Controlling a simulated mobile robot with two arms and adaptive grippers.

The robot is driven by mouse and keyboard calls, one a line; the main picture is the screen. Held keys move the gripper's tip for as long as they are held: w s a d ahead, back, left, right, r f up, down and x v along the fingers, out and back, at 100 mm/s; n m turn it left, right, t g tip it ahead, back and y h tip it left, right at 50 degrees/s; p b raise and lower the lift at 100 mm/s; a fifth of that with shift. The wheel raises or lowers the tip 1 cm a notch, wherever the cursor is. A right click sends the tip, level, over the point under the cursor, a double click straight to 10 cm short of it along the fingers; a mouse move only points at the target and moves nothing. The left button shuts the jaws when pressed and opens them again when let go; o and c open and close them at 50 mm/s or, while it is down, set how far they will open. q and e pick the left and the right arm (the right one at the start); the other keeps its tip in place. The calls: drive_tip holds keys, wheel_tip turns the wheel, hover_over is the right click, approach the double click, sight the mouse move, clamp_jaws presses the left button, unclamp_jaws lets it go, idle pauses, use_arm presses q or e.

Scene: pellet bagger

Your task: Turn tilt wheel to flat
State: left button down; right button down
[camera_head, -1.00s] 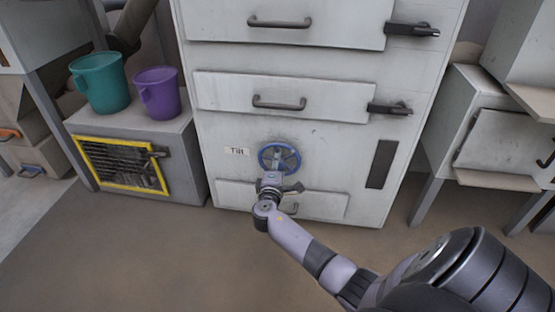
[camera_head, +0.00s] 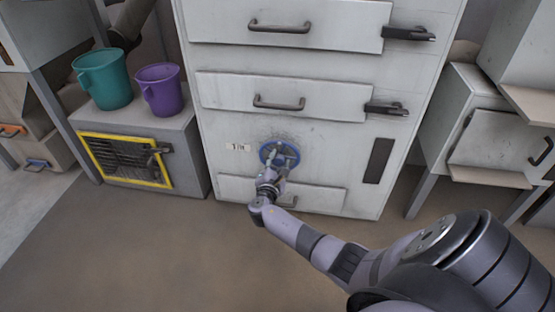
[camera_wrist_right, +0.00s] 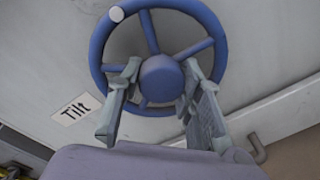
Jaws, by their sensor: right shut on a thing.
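The blue tilt wheel (camera_head: 267,154) is on the lower front of the white cabinet. My right gripper (camera_head: 279,161) is at the wheel. In the right wrist view its two fingers (camera_wrist_right: 158,85) stand on either side of the hub and lower spokes, shut on the wheel. A "Tilt" label (camera_wrist_right: 76,110) is on the panel beside the wheel. My left gripper is not in view.
Drawers with dark handles (camera_head: 279,103) are above the wheel, and a low panel (camera_head: 325,196) is below it. Teal (camera_head: 104,82) and purple (camera_head: 160,92) buckets stand on a grey box at left. Open floor lies in front.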

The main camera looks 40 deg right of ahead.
drive_tip(key=shift+a+f, duration=0.1)
drive_tip(key=shift+f, duration=0.05)
idle(0.3)
drive_tip(key=c, duration=1.1)
unclamp_jaws()
drive_tip(key=v, duration=1.2)
